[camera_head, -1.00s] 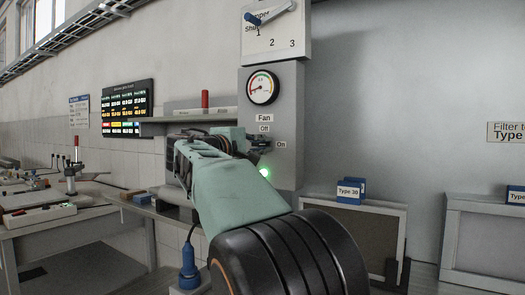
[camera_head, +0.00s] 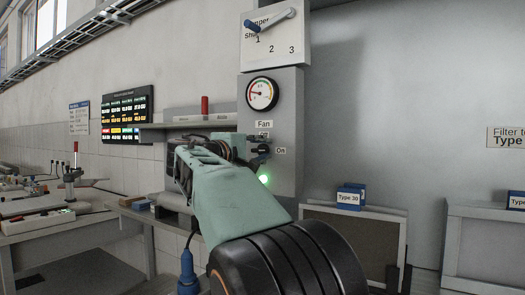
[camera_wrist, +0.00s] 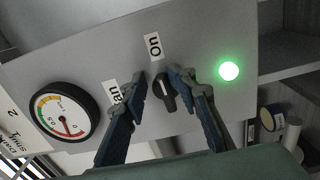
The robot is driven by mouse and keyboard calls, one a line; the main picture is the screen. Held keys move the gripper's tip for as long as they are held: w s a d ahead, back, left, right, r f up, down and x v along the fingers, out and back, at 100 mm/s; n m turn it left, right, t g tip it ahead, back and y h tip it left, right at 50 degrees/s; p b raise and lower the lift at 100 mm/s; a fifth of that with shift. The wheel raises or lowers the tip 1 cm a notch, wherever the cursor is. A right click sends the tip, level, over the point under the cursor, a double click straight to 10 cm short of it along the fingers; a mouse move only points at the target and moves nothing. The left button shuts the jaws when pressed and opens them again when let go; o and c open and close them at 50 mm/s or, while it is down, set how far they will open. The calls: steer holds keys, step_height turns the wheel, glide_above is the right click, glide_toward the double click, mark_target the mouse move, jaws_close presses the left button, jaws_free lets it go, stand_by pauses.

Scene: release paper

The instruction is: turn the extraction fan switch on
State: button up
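The fan switch (camera_head: 262,151) is a small black rotary knob on the grey panel, with Fan and Off labels above it and an On label (camera_head: 281,151) to its right. In the wrist view the knob (camera_wrist: 165,92) has a white mark and sits below the On label (camera_wrist: 154,46). I cannot tell for sure which label its mark faces. My gripper (camera_wrist: 158,78) is open, with one blue-grey finger on each side of the knob and gaps between. In the head view my gripper (camera_head: 240,149) is just left of the knob.
A green lamp (camera_head: 264,180) glows below the switch. A round gauge (camera_head: 262,93) is above, and a damper lever (camera_head: 268,20) is higher up. A shelf (camera_head: 190,124) juts out to the left. A framed filter (camera_head: 350,228) stands at the lower right.

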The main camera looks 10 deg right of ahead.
steer(key=shift+f, duration=0.1)
steer(key=shift+a, duration=0.2)
steer(key=v, duration=1.1)
steer(key=shift+s, duration=0.45)
